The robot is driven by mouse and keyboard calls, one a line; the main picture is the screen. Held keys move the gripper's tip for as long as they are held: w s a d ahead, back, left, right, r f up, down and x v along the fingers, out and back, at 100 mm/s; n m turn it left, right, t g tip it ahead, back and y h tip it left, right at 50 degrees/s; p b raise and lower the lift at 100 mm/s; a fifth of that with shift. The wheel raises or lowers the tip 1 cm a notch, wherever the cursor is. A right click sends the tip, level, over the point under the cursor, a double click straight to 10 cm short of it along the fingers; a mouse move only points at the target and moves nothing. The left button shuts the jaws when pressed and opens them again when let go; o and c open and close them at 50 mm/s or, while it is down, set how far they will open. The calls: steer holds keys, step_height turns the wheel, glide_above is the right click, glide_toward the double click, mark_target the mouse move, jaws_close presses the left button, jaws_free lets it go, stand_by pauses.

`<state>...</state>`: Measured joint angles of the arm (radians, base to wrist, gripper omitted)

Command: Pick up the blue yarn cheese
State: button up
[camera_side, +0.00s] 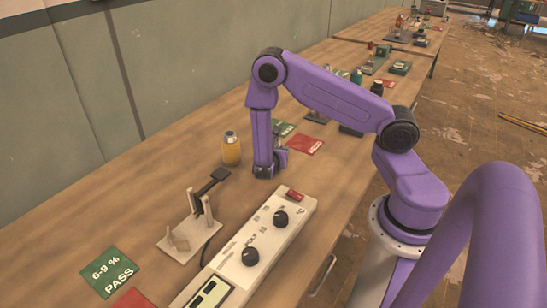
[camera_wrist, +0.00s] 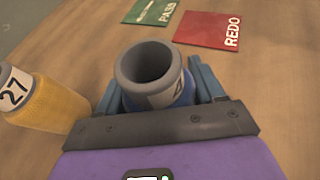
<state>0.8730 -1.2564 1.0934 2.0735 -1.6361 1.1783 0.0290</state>
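The blue yarn cheese (camera_wrist: 172,92) stands in the middle of the wrist view, with a grey tube mouth facing the camera and a pale label on its side. My gripper (camera_wrist: 158,88) has one blue finger on each side of it, both very close to it. I cannot tell whether the fingers press on it. In the side view my gripper (camera_side: 270,165) is low at the table, and the blue yarn cheese is mostly or wholly hidden there.
A yellow yarn cheese (camera_wrist: 45,103) labelled 27 stands close on the left; it also shows in the side view (camera_side: 231,150). Green PASS (camera_wrist: 153,12) and red REDO (camera_wrist: 209,30) cards lie flat beyond. A white instrument box (camera_side: 262,235) with knobs and a small stand (camera_side: 190,228) are nearby.

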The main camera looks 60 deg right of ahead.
steer(key=shift+c, duration=1.1)
steer(key=shift+r, duration=0.1)
steer(key=shift+r, duration=0.45)
step_height(320, 180, up, 2)
steer(key=shift+r, duration=0.15)
steer(key=s+a+r, duration=0.2)
steer(key=s+r, duration=0.2)
steer(key=s, duration=0.2)
steer(key=s+a+r, duration=0.2)
steer(key=s+r, duration=0.3)
steer(key=s, duration=0.2)
steer(key=shift+a+r, duration=0.3)
steer(key=shift+a, duration=0.1)
steer(key=shift+a, duration=0.15)
